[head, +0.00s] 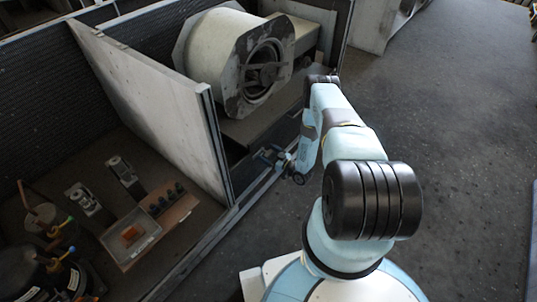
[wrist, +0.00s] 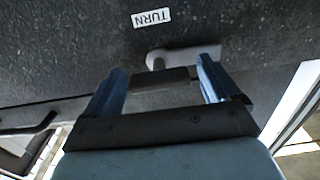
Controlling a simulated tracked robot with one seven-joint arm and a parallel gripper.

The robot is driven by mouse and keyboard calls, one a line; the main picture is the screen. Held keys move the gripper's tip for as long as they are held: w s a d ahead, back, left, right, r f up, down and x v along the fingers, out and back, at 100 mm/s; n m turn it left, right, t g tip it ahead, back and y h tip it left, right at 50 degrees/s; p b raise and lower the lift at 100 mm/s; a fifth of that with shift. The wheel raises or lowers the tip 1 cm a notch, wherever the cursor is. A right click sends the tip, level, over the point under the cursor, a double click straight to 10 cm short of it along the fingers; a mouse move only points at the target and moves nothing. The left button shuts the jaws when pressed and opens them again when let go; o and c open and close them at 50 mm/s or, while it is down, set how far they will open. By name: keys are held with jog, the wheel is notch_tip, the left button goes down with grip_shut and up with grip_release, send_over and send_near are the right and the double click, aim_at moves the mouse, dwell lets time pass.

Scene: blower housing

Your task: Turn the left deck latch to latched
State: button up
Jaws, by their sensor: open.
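The lever lies roughly crosswise in the picture, with a rounded end at left. My gripper (wrist: 161,67) is open, with one blue finger on each side of the lever's dark front face. I cannot tell whether either finger touches it. In the head view my gripper (head: 283,164) is at the front edge of the blower bay; the latch cannot be made out there. I cannot tell if this lever is the left one.
A dark curved handle (wrist: 30,127) shows at the left in the wrist view. In the head view the blower (head: 225,55) stands behind my gripper, and an upright partition (head: 165,105) is to its left. A tray (head: 130,236) and small parts lie in the left bay. Open floor (head: 455,150) is to the right.

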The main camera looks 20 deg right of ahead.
jog(key=c, duration=1.5)
jog(key=shift+d, duration=0.15)
